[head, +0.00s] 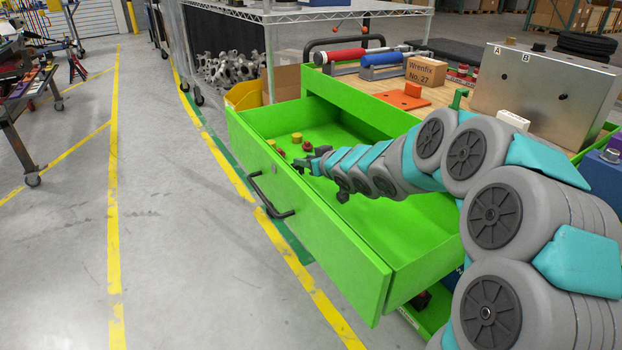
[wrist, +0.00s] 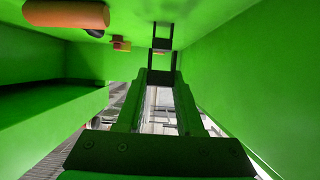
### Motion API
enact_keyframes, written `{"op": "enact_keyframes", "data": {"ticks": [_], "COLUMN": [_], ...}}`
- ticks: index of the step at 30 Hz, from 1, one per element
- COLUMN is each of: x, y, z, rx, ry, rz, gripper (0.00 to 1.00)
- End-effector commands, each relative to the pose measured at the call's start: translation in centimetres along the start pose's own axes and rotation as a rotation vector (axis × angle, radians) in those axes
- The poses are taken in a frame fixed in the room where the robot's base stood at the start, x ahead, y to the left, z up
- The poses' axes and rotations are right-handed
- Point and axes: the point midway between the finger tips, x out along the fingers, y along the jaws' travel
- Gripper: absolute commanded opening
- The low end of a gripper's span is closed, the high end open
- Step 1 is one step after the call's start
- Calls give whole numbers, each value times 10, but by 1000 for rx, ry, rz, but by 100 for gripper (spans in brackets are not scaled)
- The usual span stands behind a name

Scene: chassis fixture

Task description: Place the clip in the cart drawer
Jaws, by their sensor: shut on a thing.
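My gripper (head: 312,161) reaches over the open green drawer (head: 330,240) of the cart, inside its walls. In the wrist view my gripper (wrist: 162,68) has its two fingers close together on a small dark piece (wrist: 162,44), which I take to be the clip. The clip is small and partly hidden by the fingertips, and I cannot tell whether it touches the drawer floor. In the head view it cannot be told apart from the dark fingertips.
A yellow piece (head: 297,138) and a red piece (head: 307,146) lie in the drawer near my gripper. An orange cylinder (wrist: 66,14) shows in the wrist view. The drawer's near end is bare. The cart top holds a box marked Wrenfix (head: 426,70) and a metal case (head: 545,90).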

Motion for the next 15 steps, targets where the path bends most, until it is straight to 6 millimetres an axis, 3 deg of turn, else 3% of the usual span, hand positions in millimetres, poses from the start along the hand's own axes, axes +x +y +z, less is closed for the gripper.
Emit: {"op": "enact_keyframes", "data": {"ticks": [9, 15], "x": [15, 17], "y": [-1, 0], "z": [37, 40], "rx": [-1, 0], "ry": [-2, 3], "rz": [-1, -1], "gripper": [0, 0]}}
